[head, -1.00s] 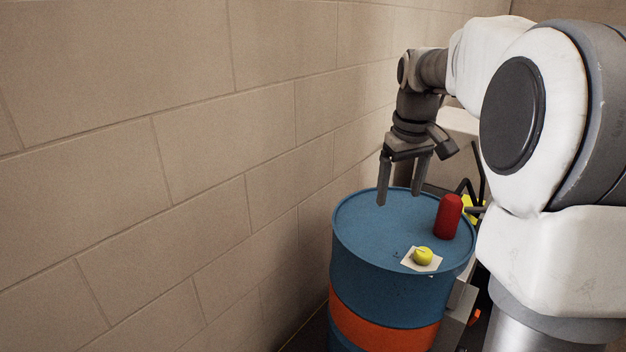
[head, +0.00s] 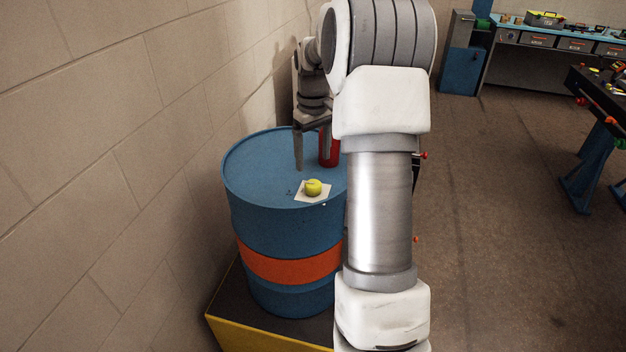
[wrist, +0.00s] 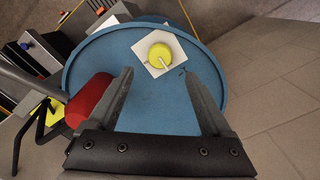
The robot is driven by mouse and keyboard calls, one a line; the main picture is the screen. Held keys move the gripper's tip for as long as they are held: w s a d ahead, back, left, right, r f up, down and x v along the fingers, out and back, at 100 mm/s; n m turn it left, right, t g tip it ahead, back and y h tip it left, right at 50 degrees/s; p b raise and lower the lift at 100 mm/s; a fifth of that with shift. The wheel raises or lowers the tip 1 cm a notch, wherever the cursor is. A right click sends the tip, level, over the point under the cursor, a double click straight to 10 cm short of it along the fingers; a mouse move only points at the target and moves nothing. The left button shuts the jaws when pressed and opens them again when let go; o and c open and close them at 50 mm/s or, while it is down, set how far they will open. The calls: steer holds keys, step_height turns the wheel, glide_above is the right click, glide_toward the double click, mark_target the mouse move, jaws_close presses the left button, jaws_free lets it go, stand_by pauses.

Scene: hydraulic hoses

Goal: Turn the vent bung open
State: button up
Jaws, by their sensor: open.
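The vent bung is a yellow round knob (head: 313,187) on a white square plate (head: 301,197) on top of a blue drum (head: 250,165) with an orange band. In the wrist view the yellow knob (wrist: 160,58) has a pale mark on it and lies beyond the fingertips, roughly midway between them. My gripper (wrist: 158,72) is open and empty above the drum top. In the head view my gripper (head: 310,165) is behind the knob, on the far side; my arm hides part of it. The fingers do not touch the knob.
A red cylinder (head: 328,148) stands on the drum near my gripper; it also shows in the wrist view (wrist: 88,103), close to the left finger. A block wall (head: 110,150) is on the left. A workbench (head: 550,38) stands far right, with open floor (head: 490,200) before it.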

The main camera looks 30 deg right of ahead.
mark_target(313, 183)
step_height(313, 183, down, 8)
steer(key=shift+r, duration=0.1)
steer(key=shift+c, duration=0.3)
jaws_close()
